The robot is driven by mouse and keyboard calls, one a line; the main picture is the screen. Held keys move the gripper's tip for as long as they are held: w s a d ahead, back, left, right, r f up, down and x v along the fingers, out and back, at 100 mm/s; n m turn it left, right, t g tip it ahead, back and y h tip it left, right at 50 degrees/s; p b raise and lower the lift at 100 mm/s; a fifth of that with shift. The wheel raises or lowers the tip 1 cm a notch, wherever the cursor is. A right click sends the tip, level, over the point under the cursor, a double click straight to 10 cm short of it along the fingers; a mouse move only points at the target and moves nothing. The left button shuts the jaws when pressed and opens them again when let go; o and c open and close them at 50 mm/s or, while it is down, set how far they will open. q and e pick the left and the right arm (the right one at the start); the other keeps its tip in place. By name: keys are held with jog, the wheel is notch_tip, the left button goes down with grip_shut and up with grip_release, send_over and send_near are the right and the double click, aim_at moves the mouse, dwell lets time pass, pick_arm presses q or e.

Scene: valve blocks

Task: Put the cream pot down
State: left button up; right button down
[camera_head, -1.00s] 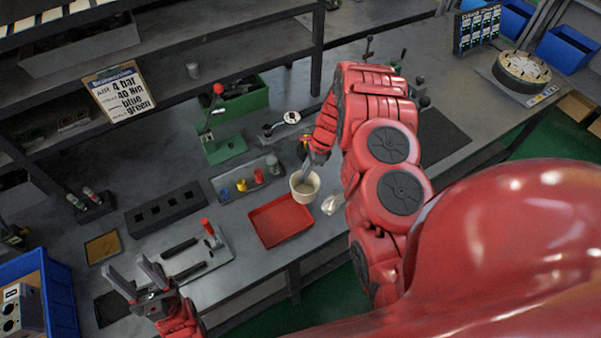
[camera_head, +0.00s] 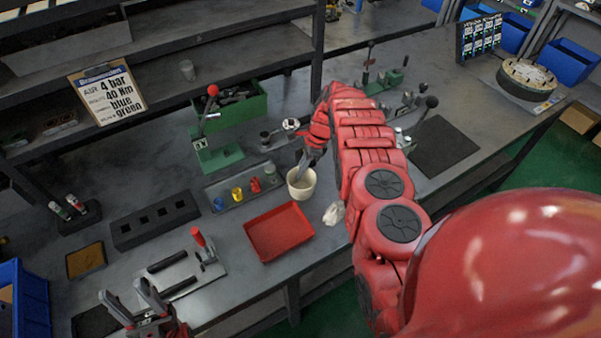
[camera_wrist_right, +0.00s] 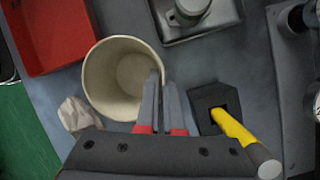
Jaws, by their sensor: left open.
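The cream pot (camera_head: 301,183) is upright at the table's front part, just behind the right corner of the red tray. In the right wrist view the pot (camera_wrist_right: 105,88) shows its open mouth and looks empty. My right gripper (camera_head: 308,158) is at its rim. In the wrist view its fingers (camera_wrist_right: 161,80) are close together at the pot's right wall, one overlapping the inside and one outside, so it looks shut on the wall. I cannot tell whether the pot's base touches the table. My left gripper (camera_head: 125,290) is open and empty at the front left.
The red tray (camera_head: 279,231) lies close in front of the pot. A crumpled white cloth (camera_head: 334,213) is to its right. A grey tray (camera_head: 243,190) with small coloured parts is to its left.

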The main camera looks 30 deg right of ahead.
jog(key=c, duration=1.1)
grip_release()
jog(key=shift+o, duration=0.2)
